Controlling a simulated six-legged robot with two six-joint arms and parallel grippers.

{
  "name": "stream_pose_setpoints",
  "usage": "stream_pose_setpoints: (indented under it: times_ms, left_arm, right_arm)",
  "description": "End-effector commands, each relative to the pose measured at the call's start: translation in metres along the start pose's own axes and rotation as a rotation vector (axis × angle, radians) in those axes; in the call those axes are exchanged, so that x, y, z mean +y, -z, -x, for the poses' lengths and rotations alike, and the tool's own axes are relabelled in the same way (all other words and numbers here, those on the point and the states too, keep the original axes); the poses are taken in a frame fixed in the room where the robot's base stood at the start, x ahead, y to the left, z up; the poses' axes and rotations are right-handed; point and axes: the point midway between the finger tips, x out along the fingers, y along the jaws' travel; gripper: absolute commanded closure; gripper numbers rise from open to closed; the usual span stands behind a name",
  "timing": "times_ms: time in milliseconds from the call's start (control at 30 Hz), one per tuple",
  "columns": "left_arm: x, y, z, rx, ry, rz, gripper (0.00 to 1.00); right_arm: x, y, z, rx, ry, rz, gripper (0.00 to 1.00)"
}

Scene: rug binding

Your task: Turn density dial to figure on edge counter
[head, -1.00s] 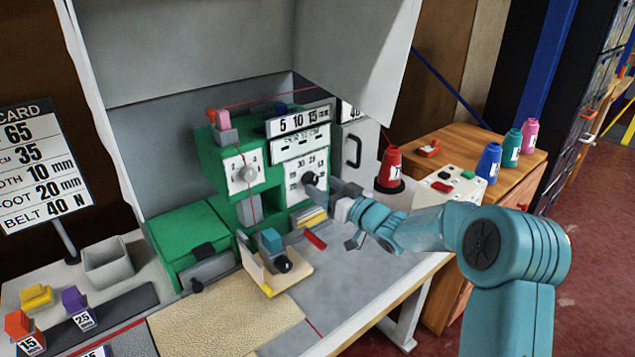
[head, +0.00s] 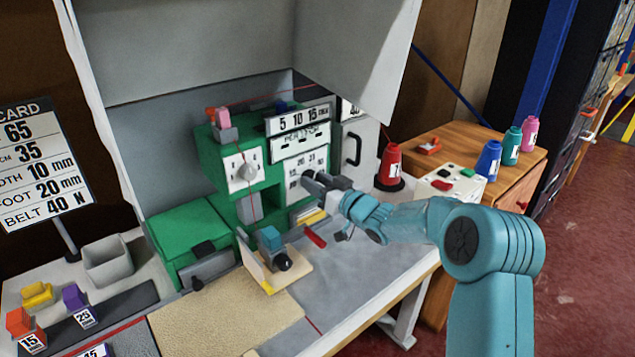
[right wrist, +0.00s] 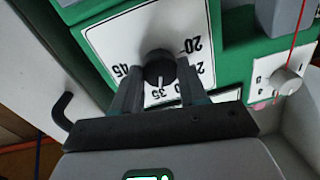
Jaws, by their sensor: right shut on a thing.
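The density dial is a black knob (right wrist: 160,68) on a white panel (right wrist: 110,38) marked with 20, 35 and 45 in the right wrist view. A pale mark on it points down toward 35. My right gripper (right wrist: 158,90) is shut on the knob, one finger on each side. In the head view my right gripper (head: 314,182) reaches the green machine's front and mostly hides the knob. A white counter display (head: 301,142) sits above the dial panel; its small text is hard to read. My left gripper is not in view.
A second, pale knob (head: 247,171) sits left on the green machine (head: 208,158). A card (head: 40,165) with figures stands at left.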

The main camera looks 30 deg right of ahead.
Motion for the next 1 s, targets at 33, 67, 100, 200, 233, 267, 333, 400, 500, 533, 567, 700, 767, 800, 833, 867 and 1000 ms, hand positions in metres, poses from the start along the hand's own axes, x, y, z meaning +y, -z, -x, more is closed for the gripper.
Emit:
stream_pose_setpoints:
  times_ms: [33,67,100,200,233,267,333,400,500,533,567,700,767,800,833,867,1000]
  left_arm:
    - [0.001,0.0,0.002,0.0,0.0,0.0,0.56]
    - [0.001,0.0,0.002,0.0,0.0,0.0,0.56]
    - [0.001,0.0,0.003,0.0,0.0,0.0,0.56]
    - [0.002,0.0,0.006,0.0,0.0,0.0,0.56]
    - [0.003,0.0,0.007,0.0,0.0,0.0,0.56]
    - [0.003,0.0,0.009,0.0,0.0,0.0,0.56]
    - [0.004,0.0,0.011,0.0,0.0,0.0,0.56]
    - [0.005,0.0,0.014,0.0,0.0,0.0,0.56]
    - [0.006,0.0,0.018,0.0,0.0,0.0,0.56]
    - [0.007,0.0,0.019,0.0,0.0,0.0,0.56]
    - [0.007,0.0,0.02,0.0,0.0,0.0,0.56]
    - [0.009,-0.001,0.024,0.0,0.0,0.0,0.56]
    - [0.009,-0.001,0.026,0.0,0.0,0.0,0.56]
    - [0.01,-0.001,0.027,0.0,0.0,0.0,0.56]
    - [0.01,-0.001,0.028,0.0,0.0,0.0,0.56]
    - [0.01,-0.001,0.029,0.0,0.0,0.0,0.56]
    - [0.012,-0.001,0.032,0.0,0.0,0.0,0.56]
  right_arm:
    - [0.0,0.001,0.0,0.002,0.001,-0.013,0.88]
    - [0.0,0.002,0.0,0.003,0.001,-0.023,0.88]
    - [0.0,0.002,0.0,0.004,0.001,-0.039,0.88]
    - [0.0,0.002,0.0,0.006,0.001,-0.094,0.88]
    - [0.0,0.002,0.0,0.007,0.001,-0.114,0.88]
    - [0.0,0.002,0.0,0.008,0.002,-0.136,0.88]
    - [0.0,0.002,0.0,0.011,0.002,-0.192,0.88]
    - [0.0,0.002,0.0,0.014,0.003,-0.255,0.88]
    - [0.0,0.002,0.0,0.019,0.003,-0.35,0.88]
    - [0.0,0.002,0.0,0.021,0.003,-0.378,0.88]
    - [0.0,0.002,0.0,0.023,0.003,-0.407,0.88]
    - [0.001,0.002,0.0,0.029,0.004,-0.541,0.88]
    - [0.001,0.002,0.0,0.032,0.004,-0.597,0.88]
    - [0.001,0.001,0.0,0.034,0.004,-0.636,0.88]
    - [0.001,0.001,0.0,0.036,0.004,-0.664,0.88]
    - [0.001,0.001,0.0,0.038,0.005,-0.693,0.88]
    - [0.001,0.001,0.0,0.045,0.006,-0.825,0.88]
